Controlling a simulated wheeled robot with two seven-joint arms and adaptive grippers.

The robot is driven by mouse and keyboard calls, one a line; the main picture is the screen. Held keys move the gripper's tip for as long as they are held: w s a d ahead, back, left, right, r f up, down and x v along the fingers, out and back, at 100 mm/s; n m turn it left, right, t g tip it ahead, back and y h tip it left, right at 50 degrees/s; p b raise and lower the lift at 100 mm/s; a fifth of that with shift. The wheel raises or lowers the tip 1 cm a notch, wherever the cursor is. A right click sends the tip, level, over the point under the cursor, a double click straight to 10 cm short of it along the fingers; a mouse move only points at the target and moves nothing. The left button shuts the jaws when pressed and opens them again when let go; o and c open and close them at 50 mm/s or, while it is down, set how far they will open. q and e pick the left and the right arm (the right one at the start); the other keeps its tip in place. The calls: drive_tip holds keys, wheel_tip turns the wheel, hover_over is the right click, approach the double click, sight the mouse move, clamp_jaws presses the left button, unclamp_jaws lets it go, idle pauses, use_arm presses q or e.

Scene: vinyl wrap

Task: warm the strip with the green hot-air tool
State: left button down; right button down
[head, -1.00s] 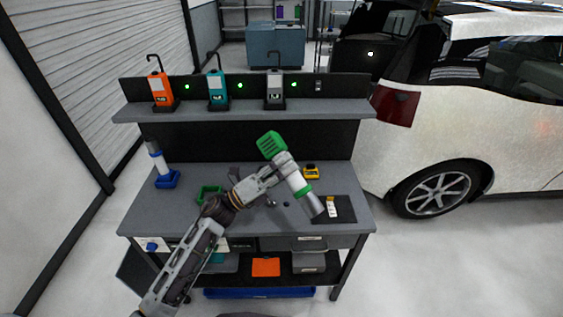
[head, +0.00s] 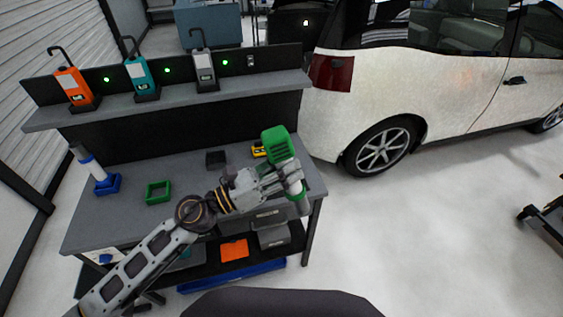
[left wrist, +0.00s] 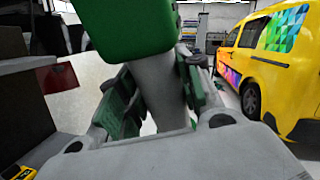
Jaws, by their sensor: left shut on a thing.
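The green hot-air tool (head: 282,146) has a green body and a white barrel pointing down. My left gripper (head: 284,178) is shut around its barrel and holds it in the air at the right end of the workbench. In the left wrist view the green body (left wrist: 128,24) fills the top, and the gripper pads (left wrist: 162,92) press on the pale barrel from both sides. The strip cannot be made out; my arm and the tool cover part of the bench's right end. My right gripper is not in view.
The workbench (head: 130,215) carries an empty green holder (head: 158,193), a blue-and-white tool in a blue holder (head: 107,184), a dark block (head: 216,159) and a yellow item (head: 259,150). A white car (head: 420,100) stands to the right. A yellow van (left wrist: 270,60) shows in the wrist view.

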use_arm(q)
drive_tip(key=shift+s+d+f+m, duration=0.2)
drive_tip(key=shift+s+d+m, duration=0.05)
drive_tip(key=shift+s+m, duration=0.2)
drive_tip(key=shift+w, duration=0.1)
idle(0.6)
